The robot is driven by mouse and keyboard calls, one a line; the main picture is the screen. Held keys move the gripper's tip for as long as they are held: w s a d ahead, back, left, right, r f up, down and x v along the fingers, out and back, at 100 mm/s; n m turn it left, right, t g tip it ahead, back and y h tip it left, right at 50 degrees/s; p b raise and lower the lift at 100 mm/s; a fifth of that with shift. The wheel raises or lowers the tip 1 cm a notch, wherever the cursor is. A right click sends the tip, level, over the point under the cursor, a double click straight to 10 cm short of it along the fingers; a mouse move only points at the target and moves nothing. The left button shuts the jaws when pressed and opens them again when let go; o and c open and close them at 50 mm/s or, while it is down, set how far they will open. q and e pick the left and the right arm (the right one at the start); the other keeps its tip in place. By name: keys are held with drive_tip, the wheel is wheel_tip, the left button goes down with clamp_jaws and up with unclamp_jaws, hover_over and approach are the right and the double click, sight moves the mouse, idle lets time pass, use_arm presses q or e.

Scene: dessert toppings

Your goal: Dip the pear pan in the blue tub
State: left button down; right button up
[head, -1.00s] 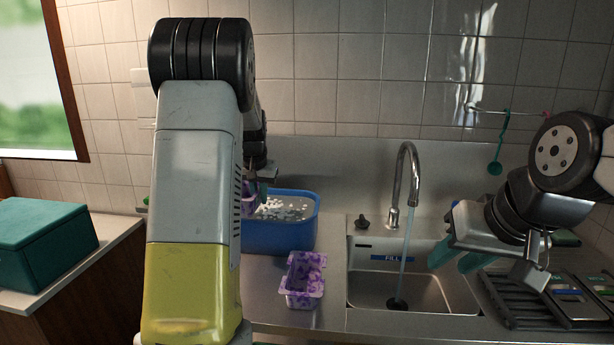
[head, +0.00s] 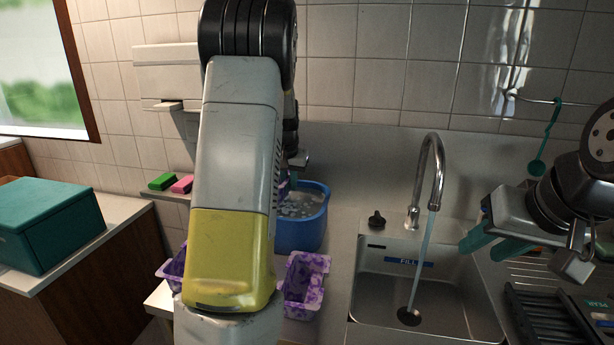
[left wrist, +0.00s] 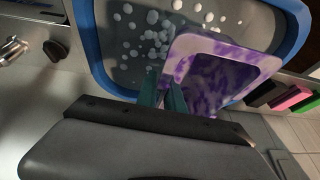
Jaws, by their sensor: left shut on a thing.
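My left gripper (left wrist: 165,97) is shut on a purple and white marbled pan (left wrist: 258,63), seen tilted with its pale rim and hollow showing in the left wrist view. The pan is over the blue tub (left wrist: 90,45), which holds greyish water with white suds. Whether the pan touches the water I cannot tell. In the head view my left arm hides most of the held pan, and the blue tub (head: 298,235) stands behind that arm. My right gripper (head: 490,243) is open and empty, right of the tap above the sink.
Another purple marbled pan (head: 304,284) stands on the counter before the tub. A further purple pan (head: 170,272) shows left of my arm. The tap (head: 432,165) runs into the sink (head: 425,290). Green (head: 162,181) and pink (head: 182,184) sponges lie on a ledge. A teal box (head: 45,222) is left.

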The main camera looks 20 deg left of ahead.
use_arm(q)
drive_tip(key=shift+f, duration=5.45)
wheel_tip(320, 180, up, 14)
drive_tip(key=shift+r, duration=0.15)
drive_tip(key=shift+s, duration=0.1)
idle(0.6)
